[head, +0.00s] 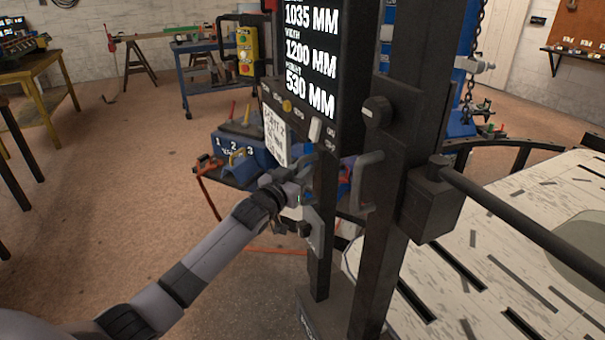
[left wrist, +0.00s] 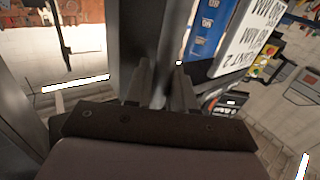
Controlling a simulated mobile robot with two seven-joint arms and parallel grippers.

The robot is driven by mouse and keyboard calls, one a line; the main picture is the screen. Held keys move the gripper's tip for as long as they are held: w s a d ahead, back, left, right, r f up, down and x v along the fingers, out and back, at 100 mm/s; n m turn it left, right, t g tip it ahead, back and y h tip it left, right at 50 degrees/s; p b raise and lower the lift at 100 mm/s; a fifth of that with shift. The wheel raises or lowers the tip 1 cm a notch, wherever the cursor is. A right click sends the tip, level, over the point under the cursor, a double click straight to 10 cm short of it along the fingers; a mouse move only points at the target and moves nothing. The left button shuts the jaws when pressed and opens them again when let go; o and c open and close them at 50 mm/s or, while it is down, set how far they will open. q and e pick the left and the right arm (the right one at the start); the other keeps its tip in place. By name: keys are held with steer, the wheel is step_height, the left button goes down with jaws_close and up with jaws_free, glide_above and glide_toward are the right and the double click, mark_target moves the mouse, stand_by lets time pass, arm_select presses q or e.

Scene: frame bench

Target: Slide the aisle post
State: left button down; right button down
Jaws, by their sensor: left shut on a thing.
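A tall dark upright post (head: 390,215) stands right of centre in the head view, with a slimmer dark upright (head: 319,275) beside it. A grey D-shaped handle (head: 368,185) sticks out of the taller post. In the left wrist view, my two fingers (left wrist: 162,88) stand close together against dark upright parts (left wrist: 138,40). My right gripper is out of view.
A black display panel (head: 308,60) with white size text hangs above my left gripper. A dark bar (head: 520,225) runs right from the post over a pale slotted table (head: 545,210). Brown floor at left (head: 110,190) is clear.

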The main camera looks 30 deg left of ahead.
arm_select(q)
steer(key=shift+a, duration=0.1)
steer(key=shift+f, duration=0.1)
steer(key=c, duration=1.1)
jaws_free()
steer(key=shift+s, duration=0.1)
steer(key=shift+s, duration=0.1)
steer(key=s, duration=0.7)
steer(key=shift+a, duration=0.25)
steer(key=s+d+f+g, duration=0.2)
steer(key=s+d+f, duration=0.2)
steer(key=s+f, duration=0.3)
steer(key=s+d+f+m+g+p, duration=0.1)
steer(key=s+d+f+g, duration=0.2)
steer(key=s+f, duration=0.4)
steer(key=s+d+f+g+h+p, duration=0.1)
steer(key=s+d+f, duration=0.4)
steer(key=s, duration=1)
step_height(320, 180, down, 2)
steer(key=shift+s+f+m+g, duration=0.1)
steer(key=shift+s+m+g, duration=0.2)
steer(key=shift+g, duration=0.5)
